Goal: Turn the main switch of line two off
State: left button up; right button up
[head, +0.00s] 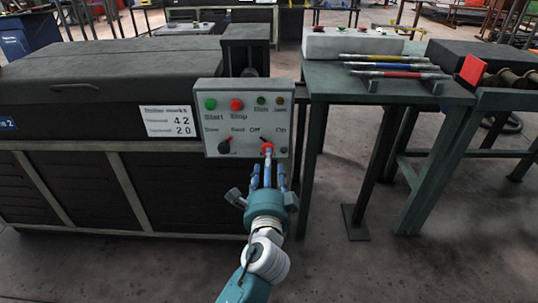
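A grey control box (204,118) faces me at the middle of the head view. Its red main switch (267,149) sits at the lower right between the labels Off and On. A short black pointer above it leans up and left, toward Off.
A black speed knob (224,146) is left of the switch, with green and red buttons (237,105) above. A dark machine with a blue line 2 sign (7,124) stands left. A green table (322,82) with coloured rods (395,74) stands right.

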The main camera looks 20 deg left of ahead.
pick_arm(q)
jog(key=shift+v, duration=2.2)
